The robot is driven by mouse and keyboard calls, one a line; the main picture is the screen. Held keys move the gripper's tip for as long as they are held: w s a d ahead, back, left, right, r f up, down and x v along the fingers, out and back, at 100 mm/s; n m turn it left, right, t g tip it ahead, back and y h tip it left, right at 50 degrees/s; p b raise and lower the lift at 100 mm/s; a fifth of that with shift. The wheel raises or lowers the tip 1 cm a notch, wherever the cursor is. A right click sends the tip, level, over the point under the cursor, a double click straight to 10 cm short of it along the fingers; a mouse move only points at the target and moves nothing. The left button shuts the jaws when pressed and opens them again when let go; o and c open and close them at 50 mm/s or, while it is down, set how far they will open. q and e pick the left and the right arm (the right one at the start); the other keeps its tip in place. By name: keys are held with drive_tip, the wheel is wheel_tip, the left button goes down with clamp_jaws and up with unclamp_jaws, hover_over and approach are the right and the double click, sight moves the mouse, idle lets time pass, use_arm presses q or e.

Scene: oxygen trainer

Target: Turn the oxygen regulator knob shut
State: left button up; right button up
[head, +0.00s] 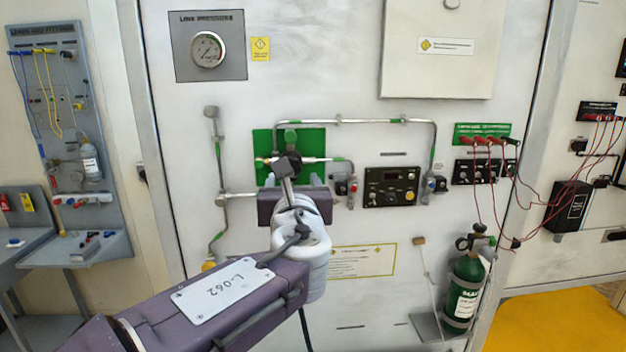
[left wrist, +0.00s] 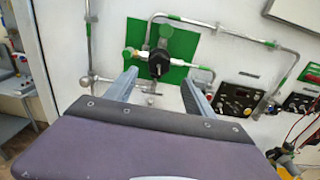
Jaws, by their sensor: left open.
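A black knob (left wrist: 158,63) sits on a green panel (left wrist: 190,44) on the white wall in the left wrist view, with a white fitting and pipes around it. My left gripper (left wrist: 158,80) is open, its two fingers pointing towards the panel, one to each side below the knob. Nothing is between them, and they look apart from the knob. In the head view my left gripper (head: 293,183) is in front of the lower part of the green panel (head: 262,142). My right gripper is in neither view.
Metal pipes (head: 355,121) run around the panel. A control box (head: 391,187) is to its right. A pressure gauge (head: 207,49) is above left. A green cylinder (head: 464,291) stands lower right, and red cables (head: 556,195) hang at the right.

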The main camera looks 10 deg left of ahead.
use_arm(q)
drive_tip(key=p+x, duration=0.1)
drive_tip(key=x, duration=0.6)
drive_tip(key=shift+w+r, duration=0.15)
drive_tip(key=shift+w, duration=0.05)
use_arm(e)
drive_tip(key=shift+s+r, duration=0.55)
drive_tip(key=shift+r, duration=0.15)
